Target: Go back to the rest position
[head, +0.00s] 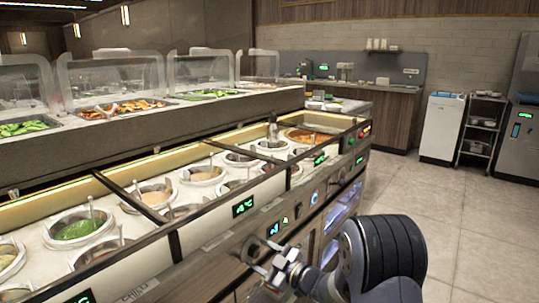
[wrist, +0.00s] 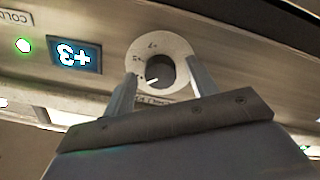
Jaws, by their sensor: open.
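My gripper (head: 262,260) is in front of the counter's front panel, low in the middle of the head view, with my dark arm to its right. In the wrist view my gripper (wrist: 161,72) is open, its two pale fingers apart. A dark round knob (wrist: 161,72) on a white marked dial (wrist: 147,48) shows between the fingertips. I cannot tell whether the fingers touch the knob. Nothing is seen held. The gripper hides part of the panel in the head view.
The counter holds several sauce wells with ladles, such as one with green sauce (head: 80,230). Glass guards (head: 105,78) stand behind it. A lit display (wrist: 75,54) is beside the dial. Tiled floor (head: 470,235) is open at right; a rack (head: 481,128) stands farther back.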

